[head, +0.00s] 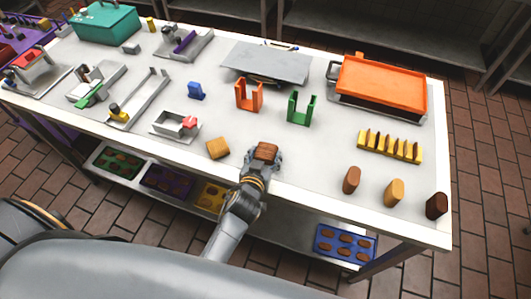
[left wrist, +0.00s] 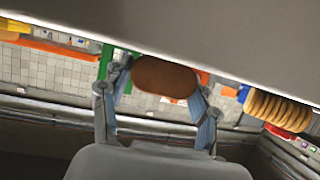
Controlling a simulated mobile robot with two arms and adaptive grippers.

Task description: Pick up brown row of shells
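The brown row of shells (head: 266,151) is near the table's front edge, between the fingertips of my left gripper (head: 264,156). In the left wrist view, the brown row (left wrist: 165,77) shows as one rounded brown end, with the fingers of my left gripper (left wrist: 162,88) against both sides. My left gripper looks shut on it. Whether the row rests on the table or is just clear of it I cannot tell. A golden row of shells (head: 217,148) lies just left of the gripper; it shows in the left wrist view (left wrist: 275,108) as stacked discs. My right gripper is not in view.
Orange (head: 249,97) and green (head: 301,109) brackets stand behind the gripper. An orange tray (head: 383,84) is at the back right. The table between gripper and brackets is clear.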

